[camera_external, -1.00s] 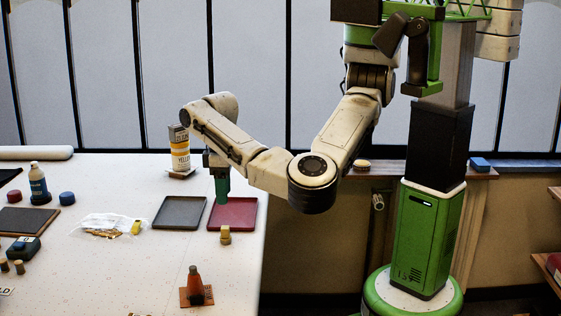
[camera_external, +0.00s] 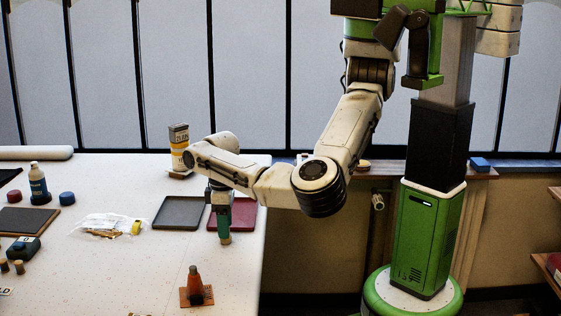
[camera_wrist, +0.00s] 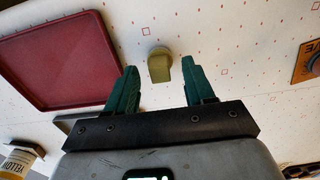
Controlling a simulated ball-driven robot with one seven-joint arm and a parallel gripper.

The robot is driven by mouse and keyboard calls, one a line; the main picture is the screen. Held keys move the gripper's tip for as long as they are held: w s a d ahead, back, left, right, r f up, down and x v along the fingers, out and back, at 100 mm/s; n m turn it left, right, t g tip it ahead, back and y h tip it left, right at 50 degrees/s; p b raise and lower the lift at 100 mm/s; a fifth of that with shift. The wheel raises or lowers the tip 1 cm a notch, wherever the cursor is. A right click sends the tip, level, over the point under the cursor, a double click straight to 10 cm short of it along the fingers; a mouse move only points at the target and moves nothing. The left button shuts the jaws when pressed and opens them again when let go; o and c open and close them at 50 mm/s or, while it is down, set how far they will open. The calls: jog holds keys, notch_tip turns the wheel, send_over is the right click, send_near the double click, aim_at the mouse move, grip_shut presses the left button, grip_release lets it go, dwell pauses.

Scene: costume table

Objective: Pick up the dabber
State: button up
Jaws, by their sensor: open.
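The dabber looks to be the small olive-yellow knob with a round tan base (camera_wrist: 159,66), standing on the white table just in front of the red tray. In the wrist view it sits between the tips of my two green fingers, with a gap on both sides. My gripper (camera_wrist: 160,72) is open and empty. In the external view my gripper (camera_external: 223,222) points down over the dabber, hiding all but its tan base (camera_external: 225,240). I cannot tell the exact height of the fingertips above the table.
The red tray (camera_external: 243,213) lies just behind my gripper, with a dark grey tray (camera_external: 178,213) to its left. A yellow-labelled can (camera_external: 179,150) stands at the back. The table's right edge is near.

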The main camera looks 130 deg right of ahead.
grip_shut()
dwell(0.4)
